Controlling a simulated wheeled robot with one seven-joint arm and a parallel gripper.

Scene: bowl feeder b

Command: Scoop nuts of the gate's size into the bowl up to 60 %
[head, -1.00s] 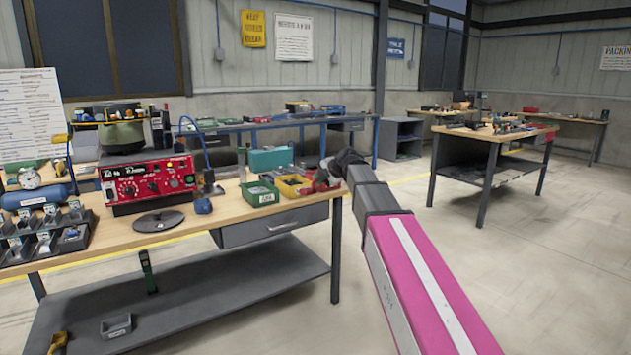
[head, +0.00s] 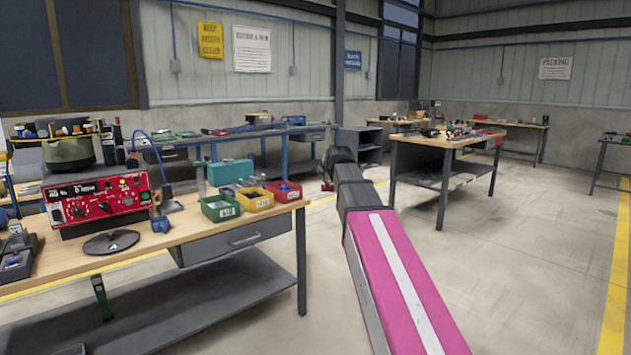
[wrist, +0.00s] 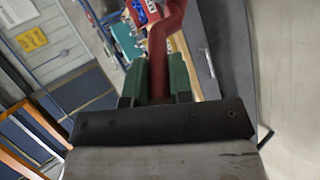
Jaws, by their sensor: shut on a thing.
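My gripper (wrist: 157,82) is shut on the handle of a red tool (wrist: 158,62), likely the scoop. The tool's far end is cut off by the top edge of the wrist view. In the head view my gripper (head: 328,180) is small and dark, just right of the near bench's end, with a bit of red at it. The feeder's dark olive bowl (head: 69,153) sits above a red control unit (head: 100,195) at the left. The inside of the bowl, the nuts and the gate's size cannot be made out.
Green (head: 220,208), yellow (head: 254,199) and red (head: 284,191) bins stand at the right end of the near bench (head: 185,229). A teal box (head: 230,172) is behind them. A round dark plate (head: 111,243) lies before the unit. Open floor lies to the right.

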